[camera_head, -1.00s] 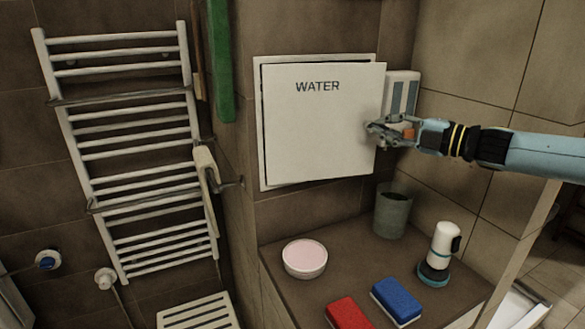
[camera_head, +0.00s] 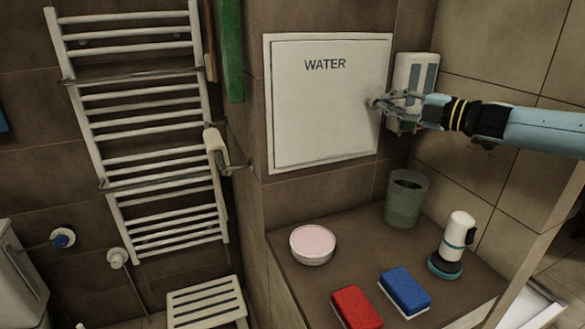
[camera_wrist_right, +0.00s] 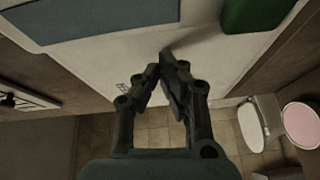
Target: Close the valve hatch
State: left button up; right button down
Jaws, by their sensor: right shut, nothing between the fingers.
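The valve hatch (camera_head: 322,115) is a white square panel marked WATER, set in a white frame on the tiled wall. It looks flush with the frame in the head view, or very nearly so. My right gripper (camera_head: 376,104) is at the right edge of the hatch, its fingertips touching or very close to the panel. The right wrist view shows the same gripper (camera_wrist_right: 168,62) with fingertips together and nothing between them, in front of a pale surface. My left gripper is in neither view.
A wall dispenser (camera_head: 424,72) is just behind my right gripper. On the ledge below stand a pink-topped bowl (camera_head: 312,243), a grey cup (camera_head: 405,203), a red sponge (camera_head: 356,308), a blue sponge (camera_head: 405,290) and a white brush (camera_head: 457,236). A towel rack (camera_head: 150,130) is at left.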

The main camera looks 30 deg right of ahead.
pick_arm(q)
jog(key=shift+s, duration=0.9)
pick_arm(e)
notch_tip(320, 180, up, 10)
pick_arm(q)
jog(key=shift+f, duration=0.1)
